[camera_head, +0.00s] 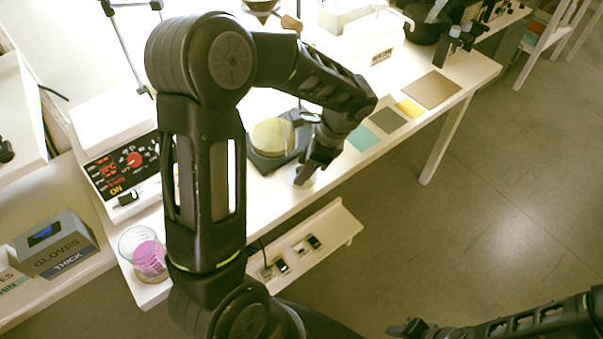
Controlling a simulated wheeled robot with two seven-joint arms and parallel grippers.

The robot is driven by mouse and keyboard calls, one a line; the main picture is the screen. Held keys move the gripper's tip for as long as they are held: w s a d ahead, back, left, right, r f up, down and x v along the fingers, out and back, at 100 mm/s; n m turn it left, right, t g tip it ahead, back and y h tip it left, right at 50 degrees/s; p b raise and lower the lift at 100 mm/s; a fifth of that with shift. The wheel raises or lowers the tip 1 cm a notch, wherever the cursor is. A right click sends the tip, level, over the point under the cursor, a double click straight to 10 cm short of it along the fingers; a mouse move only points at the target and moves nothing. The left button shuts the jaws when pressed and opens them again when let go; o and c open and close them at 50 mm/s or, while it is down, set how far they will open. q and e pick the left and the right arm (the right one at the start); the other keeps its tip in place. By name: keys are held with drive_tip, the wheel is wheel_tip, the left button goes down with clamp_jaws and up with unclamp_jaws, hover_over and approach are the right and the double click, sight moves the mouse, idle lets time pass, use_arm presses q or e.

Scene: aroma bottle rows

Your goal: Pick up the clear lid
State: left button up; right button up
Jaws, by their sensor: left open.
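My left gripper (304,176) reaches down over the front part of the white table, with its fingers open. A round dish with pale yellow contents (271,138) sits on a dark square-based device (262,163), just left of the gripper. I cannot make out a clear lid as a separate thing; whether one covers the dish or lies under the fingers is not clear. My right gripper (404,328) is at the bottom edge, away from the table, and its jaws are too small and dark to judge.
A beaker with pink contents (148,257) stands at the table's near left corner. A hotplate-like device with a red display (128,165) is behind it. Flat coloured squares (387,121) lie to the right. A glove box (57,245) is at far left.

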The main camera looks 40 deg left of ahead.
use_arm(q)
drive_tip(key=shift+c, duration=0.3)
clamp_jaws()
idle(0.6)
